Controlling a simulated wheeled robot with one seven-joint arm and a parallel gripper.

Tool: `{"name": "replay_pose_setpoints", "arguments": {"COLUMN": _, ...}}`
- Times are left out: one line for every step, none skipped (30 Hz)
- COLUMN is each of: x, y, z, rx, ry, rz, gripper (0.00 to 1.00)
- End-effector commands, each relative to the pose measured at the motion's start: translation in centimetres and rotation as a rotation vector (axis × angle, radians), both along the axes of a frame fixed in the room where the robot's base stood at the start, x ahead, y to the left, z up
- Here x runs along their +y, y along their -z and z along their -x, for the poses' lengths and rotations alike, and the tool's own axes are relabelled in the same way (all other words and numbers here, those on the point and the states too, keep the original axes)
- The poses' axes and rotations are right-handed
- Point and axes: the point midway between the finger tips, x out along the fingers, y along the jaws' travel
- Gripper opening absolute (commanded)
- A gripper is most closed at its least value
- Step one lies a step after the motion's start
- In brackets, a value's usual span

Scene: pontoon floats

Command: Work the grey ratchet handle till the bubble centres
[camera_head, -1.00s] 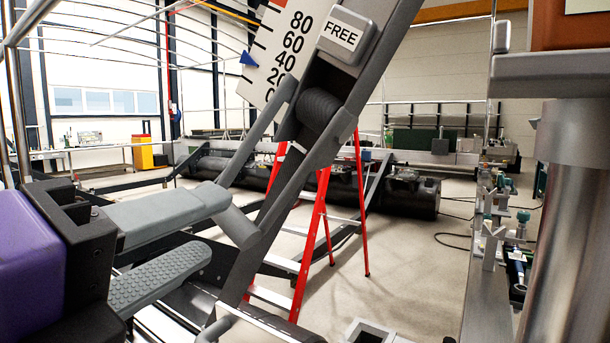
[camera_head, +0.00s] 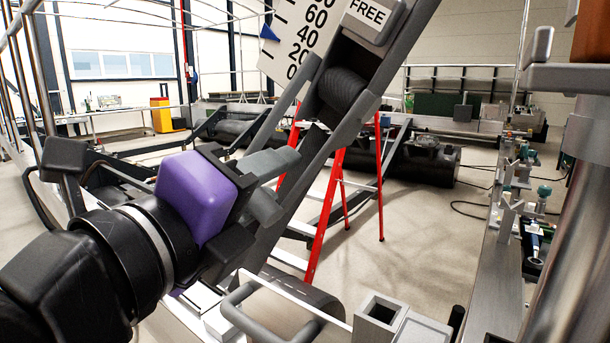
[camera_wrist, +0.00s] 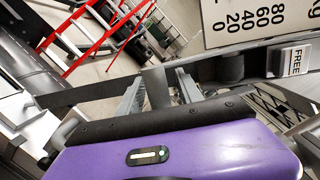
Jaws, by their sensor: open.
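My gripper (camera_head: 275,180), with a purple body and two grey fingers, is open at the lower part of a slanted grey ratchet lever assembly (camera_head: 335,135). In the wrist view, the fingers (camera_wrist: 160,92) point at a grey bar, and a short grey piece (camera_wrist: 157,88) stands between them. I cannot tell whether they touch it. A block marked FREE (camera_head: 372,15) sits high on the assembly. A white scale (camera_head: 295,35) with a blue pointer (camera_head: 269,28) stands behind it. I cannot make out a bubble vial in either view.
A red stepladder (camera_head: 335,200) stands behind the assembly. A grey loop rail (camera_head: 275,310) and an open square tube (camera_head: 380,312) are in the foreground. A bench with small fittings (camera_head: 510,205) runs along the right. Open floor (camera_head: 430,235) lies between.

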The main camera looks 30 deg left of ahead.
Motion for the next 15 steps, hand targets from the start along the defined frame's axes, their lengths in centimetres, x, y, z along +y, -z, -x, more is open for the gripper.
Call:
{"name": "replay_pose_setpoints", "arguments": {"x": 0.00, "y": 0.04, "z": 0.00, "rx": 0.000, "ry": 0.000, "rz": 0.000, "gripper": 0.43}}
{"name": "replay_pose_setpoints", "arguments": {"x": 0.00, "y": 0.04, "z": 0.00, "rx": 0.000, "ry": 0.000, "rz": 0.000, "gripper": 0.43}}
{"name": "replay_pose_setpoints", "arguments": {"x": 0.00, "y": 0.04, "z": 0.01, "rx": 0.000, "ry": 0.000, "rz": 0.000, "gripper": 0.43}}
{"name": "replay_pose_setpoints", "arguments": {"x": 0.00, "y": 0.04, "z": 0.01, "rx": 0.000, "ry": 0.000, "rz": 0.001, "gripper": 0.41}}
{"name": "replay_pose_setpoints", "arguments": {"x": -0.01, "y": 0.03, "z": 0.01, "rx": 0.000, "ry": 0.000, "rz": 0.000, "gripper": 0.35}}
{"name": "replay_pose_setpoints", "arguments": {"x": 0.00, "y": 0.02, "z": 0.02, "rx": 0.000, "ry": 0.000, "rz": 0.001, "gripper": 0.27}}
{"name": "replay_pose_setpoints", "arguments": {"x": 0.00, "y": 0.02, "z": 0.02, "rx": 0.000, "ry": 0.000, "rz": 0.001, "gripper": 0.22}}
{"name": "replay_pose_setpoints", "arguments": {"x": 0.00, "y": 0.02, "z": 0.02, "rx": 0.000, "ry": 0.000, "rz": 0.001, "gripper": 0.16}}
{"name": "replay_pose_setpoints", "arguments": {"x": 0.00, "y": 0.02, "z": 0.03, "rx": 0.000, "ry": 0.000, "rz": 0.001, "gripper": 0.08}}
{"name": "replay_pose_setpoints", "arguments": {"x": 0.00, "y": 0.02, "z": 0.03, "rx": 0.000, "ry": 0.000, "rz": 0.001, "gripper": 0.02}}
{"name": "replay_pose_setpoints", "arguments": {"x": 0.00, "y": 0.02, "z": 0.03, "rx": 0.000, "ry": 0.000, "rz": 0.001, "gripper": 0.00}}
{"name": "replay_pose_setpoints", "arguments": {"x": 0.00, "y": 0.02, "z": 0.03, "rx": 0.000, "ry": 0.000, "rz": 0.001, "gripper": 0.00}}
{"name": "replay_pose_setpoints", "arguments": {"x": 0.00, "y": 0.02, "z": 0.03, "rx": 0.000, "ry": 0.000, "rz": 0.001, "gripper": 0.00}}
{"name": "replay_pose_setpoints", "arguments": {"x": 0.00, "y": 0.02, "z": 0.03, "rx": 0.000, "ry": 0.000, "rz": 0.001, "gripper": 0.00}}
{"name": "replay_pose_setpoints", "arguments": {"x": 0.00, "y": 0.02, "z": 0.04, "rx": 0.000, "ry": 0.000, "rz": 0.001, "gripper": 0.00}}
